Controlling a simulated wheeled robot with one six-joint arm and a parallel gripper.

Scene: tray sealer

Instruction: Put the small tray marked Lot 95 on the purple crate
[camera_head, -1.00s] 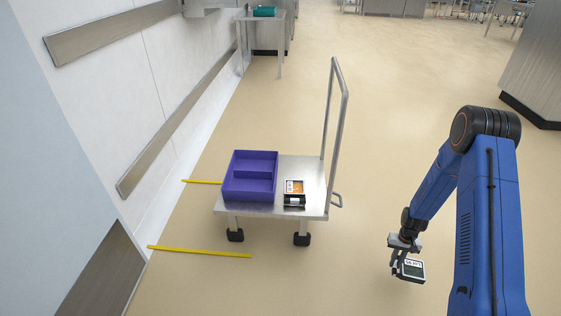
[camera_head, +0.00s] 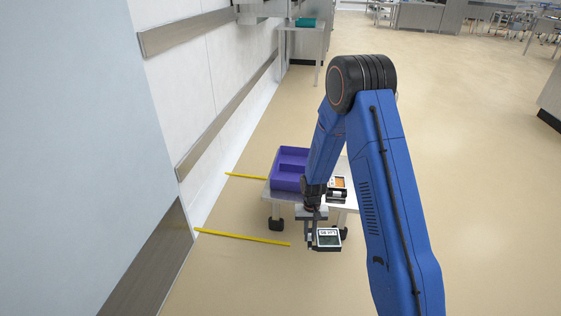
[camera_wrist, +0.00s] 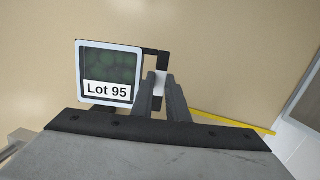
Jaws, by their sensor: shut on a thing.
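My gripper (camera_head: 312,238) is shut on the small tray (camera_head: 328,240), a dark tray with a pale rim. In the wrist view the tray (camera_wrist: 108,66) shows its white label reading Lot 95, and the fingers (camera_wrist: 160,88) grip at its right side. The tray is held in the air in front of the cart. The purple crate (camera_head: 291,160) sits on the left part of the cart top, behind my gripper and arm, with its right side partly hidden by the arm. It has a divider, and the parts of its inside that show look empty.
The metal cart (camera_head: 283,193) also bears an orange-labelled package (camera_head: 338,183) and a dark item beside it, partly behind my arm. Yellow floor strips (camera_head: 242,239) lie left of the cart, near the wall. A table with a teal box (camera_head: 306,22) stands far behind. Open floor lies to the right.

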